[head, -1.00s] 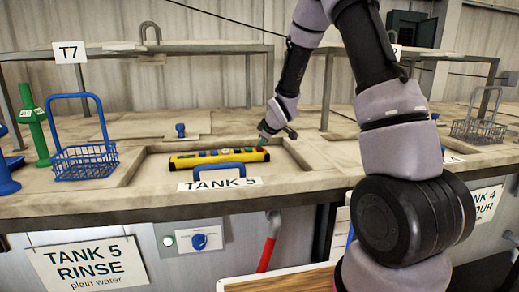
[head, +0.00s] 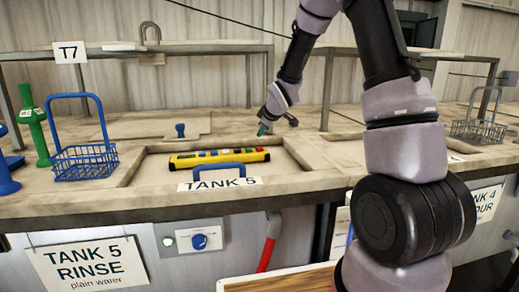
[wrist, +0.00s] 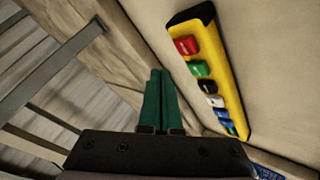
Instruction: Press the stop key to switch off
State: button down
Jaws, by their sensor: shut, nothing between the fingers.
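A yellow key box (head: 218,159) lies on the lid of tank 5 (head: 215,183); it also shows in the wrist view (wrist: 222,75). Its keys run in a row: a red key (wrist: 187,45) at one end, then green (wrist: 199,68), black (wrist: 207,87), white (wrist: 215,101) and blue ones. Their lettering is too small to read, so I cannot confirm which is the stop key. My gripper (head: 263,131) is shut, with green fingertips (wrist: 160,98) together and empty. It is above and behind the box's right end, apart from the keys.
A blue lid handle (head: 218,167) stands in front of the box. A blue wire basket (head: 84,161) and a green post (head: 35,130) are at the left. A grey basket (head: 478,130) stands at the right. A raised shelf (head: 190,48) runs behind.

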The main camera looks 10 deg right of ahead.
jog(key=shift+r, duration=1.05)
